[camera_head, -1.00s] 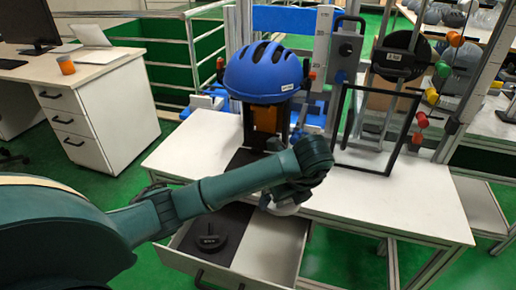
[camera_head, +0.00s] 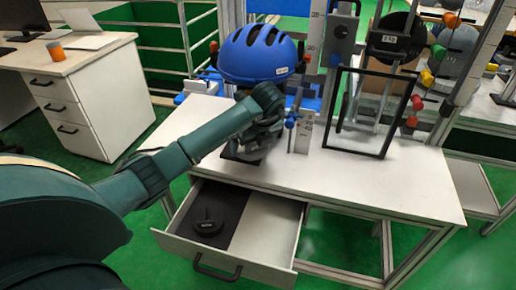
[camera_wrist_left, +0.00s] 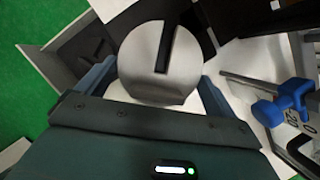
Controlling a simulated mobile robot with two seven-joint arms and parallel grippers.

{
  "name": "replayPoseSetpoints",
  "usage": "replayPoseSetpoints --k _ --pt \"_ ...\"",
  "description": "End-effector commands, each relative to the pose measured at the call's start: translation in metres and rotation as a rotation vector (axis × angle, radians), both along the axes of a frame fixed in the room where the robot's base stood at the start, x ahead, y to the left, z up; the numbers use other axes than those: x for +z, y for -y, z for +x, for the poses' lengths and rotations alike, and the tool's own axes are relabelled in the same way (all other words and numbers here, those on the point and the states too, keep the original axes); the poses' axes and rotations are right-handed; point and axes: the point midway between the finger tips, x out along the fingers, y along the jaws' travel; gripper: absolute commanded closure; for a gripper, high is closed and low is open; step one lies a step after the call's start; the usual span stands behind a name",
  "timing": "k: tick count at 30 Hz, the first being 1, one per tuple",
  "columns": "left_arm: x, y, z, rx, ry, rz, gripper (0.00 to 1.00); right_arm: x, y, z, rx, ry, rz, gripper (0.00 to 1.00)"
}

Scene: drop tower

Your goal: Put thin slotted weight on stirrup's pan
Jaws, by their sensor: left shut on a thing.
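The thin slotted weight (camera_wrist_left: 146,68) is a silver-grey disc with a dark slot, seen face-on in the left wrist view. My left gripper (camera_wrist_left: 158,78) is shut on it, with one blue-grey finger on each side. In the head view my left gripper (camera_head: 257,146) is over the table, in front of the blue helmet (camera_head: 257,54); its wrist hides most of the weight. I cannot pick out the stirrup or its pan with certainty. My right gripper is not in view.
The open drawer (camera_head: 268,228) below the table holds a dark weight (camera_head: 208,222) on a black mat. A small blue clamp (camera_head: 291,121) and scale stand just right of my gripper. A black frame (camera_head: 340,100) stands farther right. The table's front right is clear.

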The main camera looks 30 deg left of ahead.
Motion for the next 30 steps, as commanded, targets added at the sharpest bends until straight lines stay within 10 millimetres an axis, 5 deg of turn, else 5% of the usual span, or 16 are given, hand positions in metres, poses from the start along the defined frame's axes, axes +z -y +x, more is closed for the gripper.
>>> replayPoseSetpoints --k 9,28,29,30 --pt "0.004 -0.032 0.020 0.004 0.007 0.000 0.65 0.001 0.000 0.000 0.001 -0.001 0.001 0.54" --pt "-0.015 -0.031 0.020 0.001 0.007 0.002 0.65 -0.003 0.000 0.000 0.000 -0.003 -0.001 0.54" --pt "-0.018 -0.031 0.018 0.001 0.000 0.001 0.05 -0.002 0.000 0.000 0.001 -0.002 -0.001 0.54" --pt "-0.017 -0.031 0.018 0.001 0.000 0.000 0.02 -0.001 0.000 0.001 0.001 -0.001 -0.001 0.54"
